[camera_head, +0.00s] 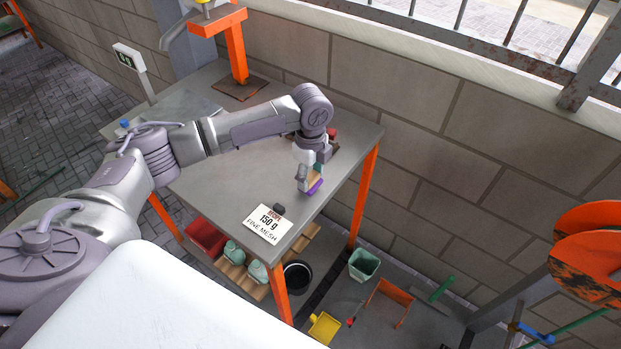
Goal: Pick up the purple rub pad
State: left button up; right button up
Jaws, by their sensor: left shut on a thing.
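The purple rub pad (315,187) is at the right part of the grey table, near its front edge. It shows as a thin purple strip with a tan part above it. My left gripper (308,179) reaches down from above and is shut on the pad. The fingers hide part of the pad. I cannot tell whether the pad touches the tabletop or is just above it. My right gripper is not in view.
Small dark and red items (331,134) lie behind the gripper. A scale (187,105) is at the back left, beside an orange stand (237,52). The table's middle (235,165) is clear.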

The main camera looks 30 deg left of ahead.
pick_arm(q)
notch_tip(320, 180, up, 3)
jog(key=shift+f+b, duration=0.2)
jog(key=shift+b, duration=0.1)
jog(key=d+r+b, duration=0.2)
jog(key=d+r, duration=0.5)
jog(key=d, duration=0.4)
jog(key=shift+s+d+r, duration=0.15)
jog(key=shift+s+d, duration=0.05)
jog(key=shift+d, duration=0.15)
jog(key=o, duration=0.4)
jog(key=shift+c, duration=1.4)
jog(key=shift+s, duration=0.1)
